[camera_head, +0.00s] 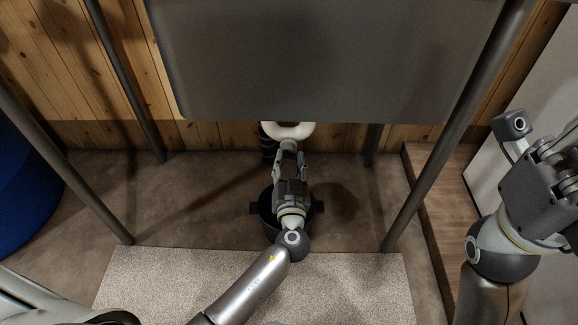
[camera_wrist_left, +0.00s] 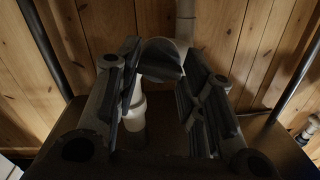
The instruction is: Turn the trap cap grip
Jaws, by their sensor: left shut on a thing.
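The white trap pipe (camera_head: 290,131) shows just below the grey basin's front edge in the head view, with its upper part hidden. In the left wrist view the rounded grey trap cap grip (camera_wrist_left: 162,58) sits between the two fingers, with white pipe (camera_wrist_left: 135,115) below it. My left gripper (camera_head: 288,148) reaches forward to the trap and is shut on the grip; it fills the lower part of the wrist view (camera_wrist_left: 162,85). My right gripper (camera_head: 565,158) is at the far right, away from the trap; its finger opening is unclear.
The grey basin (camera_head: 320,70) hangs overhead on dark metal legs (camera_head: 440,150). A black bucket (camera_head: 266,215) stands on the floor under my left gripper. A speckled mat (camera_head: 350,285) lies in front, and a blue container (camera_head: 25,195) is at left. A planked wall (camera_head: 70,60) is behind.

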